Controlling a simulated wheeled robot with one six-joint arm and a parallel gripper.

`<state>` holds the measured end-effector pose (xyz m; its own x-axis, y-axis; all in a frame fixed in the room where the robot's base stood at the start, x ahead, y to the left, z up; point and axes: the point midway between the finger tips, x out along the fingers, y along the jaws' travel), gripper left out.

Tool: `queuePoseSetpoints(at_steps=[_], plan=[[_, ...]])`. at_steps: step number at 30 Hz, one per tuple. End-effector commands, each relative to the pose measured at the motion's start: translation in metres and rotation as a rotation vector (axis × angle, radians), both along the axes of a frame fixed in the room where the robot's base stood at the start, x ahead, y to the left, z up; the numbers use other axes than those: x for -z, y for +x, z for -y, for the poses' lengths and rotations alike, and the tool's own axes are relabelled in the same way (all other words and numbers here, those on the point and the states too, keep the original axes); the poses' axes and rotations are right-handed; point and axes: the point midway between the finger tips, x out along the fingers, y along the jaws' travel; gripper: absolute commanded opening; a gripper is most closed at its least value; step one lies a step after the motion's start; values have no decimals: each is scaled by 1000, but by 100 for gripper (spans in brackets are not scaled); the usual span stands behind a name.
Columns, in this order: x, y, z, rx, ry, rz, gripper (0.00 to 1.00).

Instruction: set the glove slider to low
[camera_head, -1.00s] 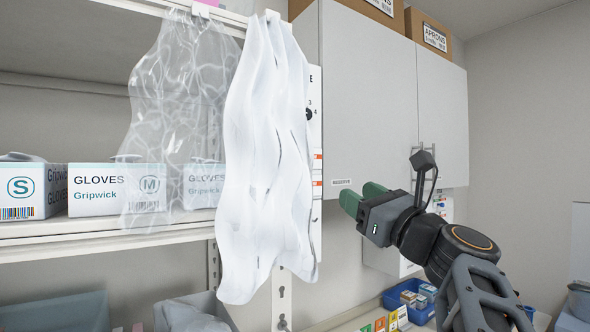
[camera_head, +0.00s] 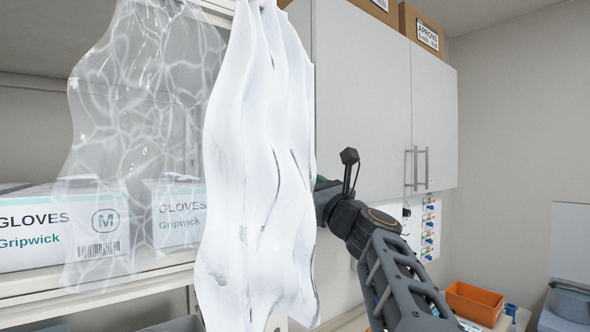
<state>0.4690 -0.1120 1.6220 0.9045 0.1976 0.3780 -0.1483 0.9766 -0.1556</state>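The glove slider is hidden now; the hanging white apron (camera_head: 255,190) covers the place where a panel with a dark knob showed earlier. My gripper (camera_head: 322,183) is mostly hidden behind the right edge of this apron. Glove boxes stand on the shelf at left: one marked M (camera_head: 65,225) and another (camera_head: 178,212) partly behind a clear plastic sheet (camera_head: 140,120).
Grey wall cabinets (camera_head: 365,100) with bar handles stand behind my arm. A strip of small coloured items (camera_head: 428,228) hangs below them on the right. An orange bin (camera_head: 474,303) sits low at right. Cardboard apron boxes (camera_head: 420,30) sit on top.

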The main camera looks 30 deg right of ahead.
Motion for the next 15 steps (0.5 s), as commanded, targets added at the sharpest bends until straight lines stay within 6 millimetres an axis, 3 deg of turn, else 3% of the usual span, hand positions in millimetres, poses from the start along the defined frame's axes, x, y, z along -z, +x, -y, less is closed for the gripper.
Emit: queuePoseSetpoints(at_steps=[6, 15], plan=[[-13, 26, -6, -1, 1, 0, 50], [-15, 37, -8, 0, 0, 0, 50]])
